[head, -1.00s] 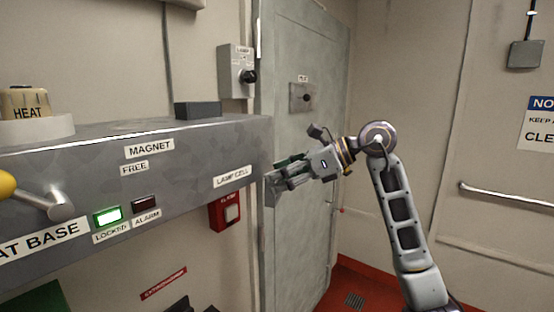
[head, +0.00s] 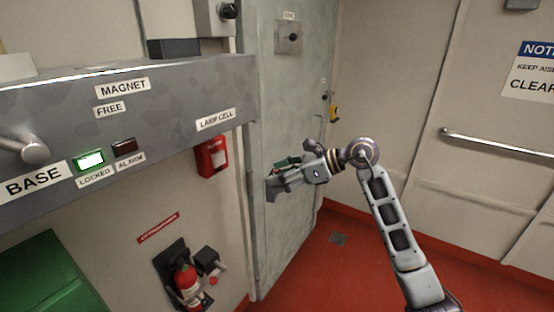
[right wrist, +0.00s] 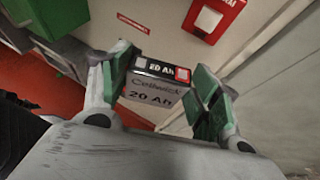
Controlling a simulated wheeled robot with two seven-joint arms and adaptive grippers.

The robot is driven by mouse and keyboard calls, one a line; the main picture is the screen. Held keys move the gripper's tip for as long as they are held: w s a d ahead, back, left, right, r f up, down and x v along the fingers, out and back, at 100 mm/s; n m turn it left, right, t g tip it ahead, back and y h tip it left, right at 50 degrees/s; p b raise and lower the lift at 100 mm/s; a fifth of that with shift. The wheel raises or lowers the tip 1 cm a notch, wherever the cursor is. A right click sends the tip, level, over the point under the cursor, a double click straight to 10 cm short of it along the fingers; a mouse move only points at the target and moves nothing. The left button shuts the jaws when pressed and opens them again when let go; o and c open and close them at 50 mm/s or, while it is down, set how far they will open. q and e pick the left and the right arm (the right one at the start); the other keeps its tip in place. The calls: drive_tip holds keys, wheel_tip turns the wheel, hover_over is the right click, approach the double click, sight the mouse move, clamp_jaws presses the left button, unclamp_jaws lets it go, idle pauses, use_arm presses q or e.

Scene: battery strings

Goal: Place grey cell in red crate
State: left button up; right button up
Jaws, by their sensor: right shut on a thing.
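My right gripper (head: 279,179) is in front of the grey door, just right of the shelf's end and below its top. In the right wrist view its green-padded fingers (right wrist: 163,82) are shut on the grey cell (right wrist: 152,92), a small block marked "Cellwick 20 Ah" with a dark top edge. In the head view the cell is small and hard to separate from the fingers. No red crate shows in either view. My left gripper is out of view.
A grey shelf (head: 168,112) with labels and a lit green lamp (head: 89,160) fills the left. Below it are a red wall box (head: 211,157), a fire extinguisher (head: 186,282) and a green box (head: 45,278). The grey door (head: 295,110) stands behind. Red floor (head: 340,270) is open at right.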

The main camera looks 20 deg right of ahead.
drive_tip(key=s+f, duration=0.5)
drive_tip(key=f, duration=0.6)
drive_tip(key=s+f, duration=0.5)
drive_tip(key=f, duration=0.7)
drive_tip(key=shift+d, duration=0.2)
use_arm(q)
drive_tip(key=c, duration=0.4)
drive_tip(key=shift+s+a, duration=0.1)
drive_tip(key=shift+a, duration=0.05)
use_arm(e)
drive_tip(key=shift+a, duration=0.1)
